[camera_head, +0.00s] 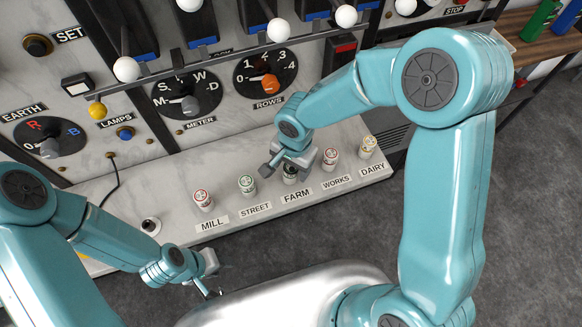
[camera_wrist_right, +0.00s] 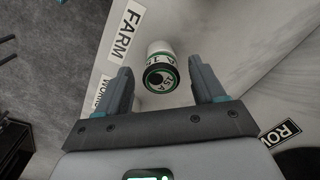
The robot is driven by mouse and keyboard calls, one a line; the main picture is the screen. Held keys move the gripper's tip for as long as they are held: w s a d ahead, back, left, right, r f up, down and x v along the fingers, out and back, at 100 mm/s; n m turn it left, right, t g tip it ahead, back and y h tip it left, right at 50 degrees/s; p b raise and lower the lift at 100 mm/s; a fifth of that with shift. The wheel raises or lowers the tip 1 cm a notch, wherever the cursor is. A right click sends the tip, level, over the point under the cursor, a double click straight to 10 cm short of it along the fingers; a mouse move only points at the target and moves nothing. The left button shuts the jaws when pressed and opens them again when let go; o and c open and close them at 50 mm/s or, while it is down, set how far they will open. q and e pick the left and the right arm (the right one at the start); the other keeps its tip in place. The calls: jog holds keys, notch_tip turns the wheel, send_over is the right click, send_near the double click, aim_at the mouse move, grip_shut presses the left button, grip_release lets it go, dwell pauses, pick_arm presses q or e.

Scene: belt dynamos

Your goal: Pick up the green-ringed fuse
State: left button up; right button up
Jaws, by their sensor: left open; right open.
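A white fuse with a green ring and a dark-marked end (camera_wrist_right: 160,72) shows between the fingers of my right gripper in the right wrist view. In the head view this fuse (camera_head: 290,178) stands behind the FARM label, partly hidden by the gripper. My right gripper (camera_head: 286,166) is open, with a finger on each side of the fuse; space shows between the fingers and it. Another fuse with a greenish ring (camera_head: 247,185) stands behind the STREET label. My left gripper (camera_head: 211,278) is open and empty, low in front of the shelf.
A red-ringed fuse (camera_head: 202,199) stands at MILL, a reddish one (camera_head: 330,159) at WORKS close to my right gripper, and a yellow-ringed one (camera_head: 368,146) at DAIRY. The pale shelf (camera_head: 165,195) carries them. The panel with dials (camera_head: 186,94) rises behind.

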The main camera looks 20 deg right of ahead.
aim_at(291, 168)
jog(key=shift+s+r, duration=0.1)
jog(key=c, duration=0.4)
grip_shut()
notch_tip(291, 168, up, 10)
jog(key=b, duration=0.1)
